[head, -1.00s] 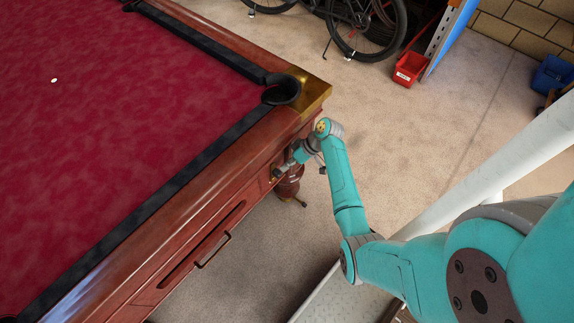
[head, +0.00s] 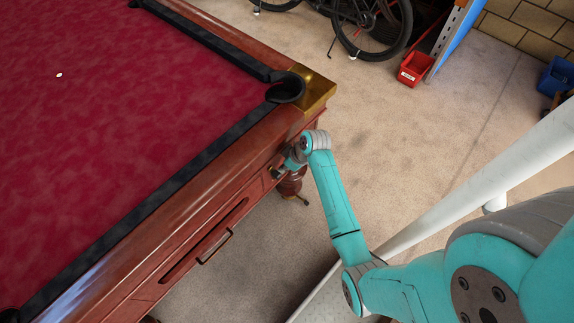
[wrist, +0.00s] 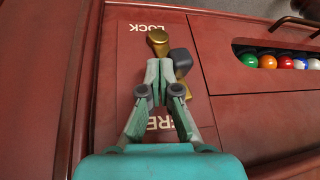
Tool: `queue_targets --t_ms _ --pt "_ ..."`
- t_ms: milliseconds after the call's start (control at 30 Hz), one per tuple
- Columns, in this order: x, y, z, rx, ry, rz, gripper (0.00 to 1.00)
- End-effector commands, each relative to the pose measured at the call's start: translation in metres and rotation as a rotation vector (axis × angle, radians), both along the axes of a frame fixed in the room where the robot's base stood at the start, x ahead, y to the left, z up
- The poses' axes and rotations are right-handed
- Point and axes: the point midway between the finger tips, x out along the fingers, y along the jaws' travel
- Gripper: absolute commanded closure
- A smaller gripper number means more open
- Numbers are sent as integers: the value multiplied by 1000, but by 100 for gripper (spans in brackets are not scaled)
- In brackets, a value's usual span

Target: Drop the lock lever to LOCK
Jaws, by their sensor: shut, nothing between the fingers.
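The lock lever's brass knob (wrist: 158,40) shows in the wrist view just beyond my fingertips, beside the upside-down word LOCK (wrist: 147,27). A dark grey block (wrist: 180,62) with brass at its edge sits right of the fingers; how it joins the knob is hidden. The FREE label (wrist: 160,122) is partly covered by my fingers. My gripper (wrist: 160,68) is shut and empty, its tips just short of the knob; I cannot tell whether they touch it. In the head view my gripper (head: 279,171) is at the pool table's side below the corner pocket, and the lever is not clear.
The pool table (head: 180,210) fills the left, with a brass corner (head: 317,90). Coloured balls (wrist: 268,62) lie in a slot right of the lever panel. A bar handle (head: 215,248) projects from the table side.

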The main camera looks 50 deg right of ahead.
Motion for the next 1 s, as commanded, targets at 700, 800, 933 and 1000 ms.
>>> queue_targets --t_ms 700,800,933,1000 --pt "-1 37 -2 -395 -13 5 100" --pt "-1 43 -4 -464 -17 7 100" --pt "-2 52 -8 -573 -20 9 100" --pt "-2 58 -10 -640 -22 11 100"
